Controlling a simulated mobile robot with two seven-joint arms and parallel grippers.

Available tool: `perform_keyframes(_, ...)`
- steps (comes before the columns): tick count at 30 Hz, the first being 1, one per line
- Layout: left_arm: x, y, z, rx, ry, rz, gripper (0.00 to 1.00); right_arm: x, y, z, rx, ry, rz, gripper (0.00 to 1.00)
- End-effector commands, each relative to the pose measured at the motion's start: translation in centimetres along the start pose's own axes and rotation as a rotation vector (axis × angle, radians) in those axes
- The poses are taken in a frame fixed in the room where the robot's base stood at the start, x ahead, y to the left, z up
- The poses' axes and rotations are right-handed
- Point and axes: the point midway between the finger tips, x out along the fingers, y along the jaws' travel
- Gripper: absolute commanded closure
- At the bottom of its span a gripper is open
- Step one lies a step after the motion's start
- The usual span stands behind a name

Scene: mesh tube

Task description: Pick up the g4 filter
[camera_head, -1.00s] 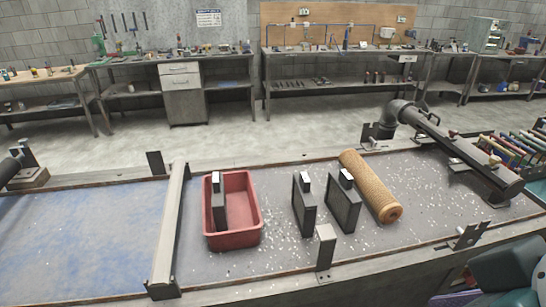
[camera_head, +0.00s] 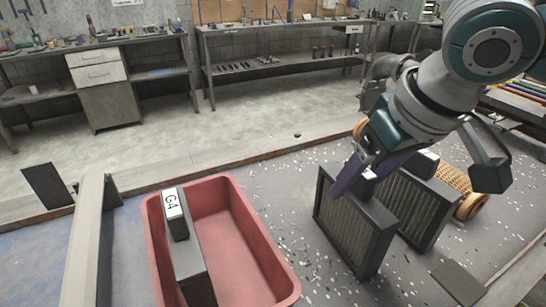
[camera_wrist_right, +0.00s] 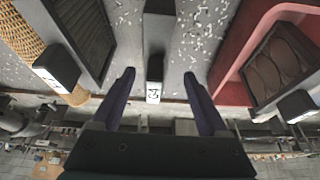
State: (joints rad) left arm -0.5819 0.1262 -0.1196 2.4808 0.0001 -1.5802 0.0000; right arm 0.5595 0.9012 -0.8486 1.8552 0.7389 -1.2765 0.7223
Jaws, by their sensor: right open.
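A dark filter (camera_head: 195,265) with a white tab reading "G4" stands in the red bin (camera_head: 272,245). Two more dark framed filters stand on the table to its right: the middle filter (camera_head: 350,228) and the right filter (camera_head: 425,210). My right gripper (camera_head: 360,178) is at the top of the middle filter, its purple fingers open. In the wrist view the open fingers (camera_wrist_right: 160,75) lie either side of the middle filter's white tab (camera_wrist_right: 153,92), whose print I cannot read surely. The gripper hides this tab in the head view. My left gripper is out of view.
A tan mesh tube (camera_head: 466,198) lies just behind the right filter, close to my right arm. A metal bar (camera_head: 85,245) crosses the table left of the bin. White flecks litter the table. Benches stand along the back wall.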

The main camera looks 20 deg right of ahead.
Motion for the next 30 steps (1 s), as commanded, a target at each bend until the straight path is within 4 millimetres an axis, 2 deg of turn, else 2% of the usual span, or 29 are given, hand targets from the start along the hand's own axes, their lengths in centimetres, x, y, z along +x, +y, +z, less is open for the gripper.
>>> perform_keyframes(3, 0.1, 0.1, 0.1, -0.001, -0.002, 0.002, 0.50, 1.5, 0.0, -0.1, -0.001, 0.001, 0.000, 0.22)
perform_keyframes(8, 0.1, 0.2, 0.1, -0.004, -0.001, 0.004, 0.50, 2.6, 0.1, -0.2, -0.001, 0.002, 0.000, 0.22)
perform_keyframes(15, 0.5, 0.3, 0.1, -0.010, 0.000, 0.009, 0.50, 6.0, 0.6, -0.3, -0.001, 0.001, 0.000, 0.22)
perform_keyframes(18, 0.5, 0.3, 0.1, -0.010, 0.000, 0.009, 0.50, 6.8, 0.6, -0.3, -0.003, 0.001, 0.000, 0.22)
perform_keyframes(26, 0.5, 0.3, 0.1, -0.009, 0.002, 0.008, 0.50, 7.0, 0.6, -0.3, -0.005, 0.002, 0.000, 0.22)
perform_keyframes(30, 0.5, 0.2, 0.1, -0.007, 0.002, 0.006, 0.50, 7.0, 0.6, -0.3, -0.004, 0.002, 0.000, 0.36)
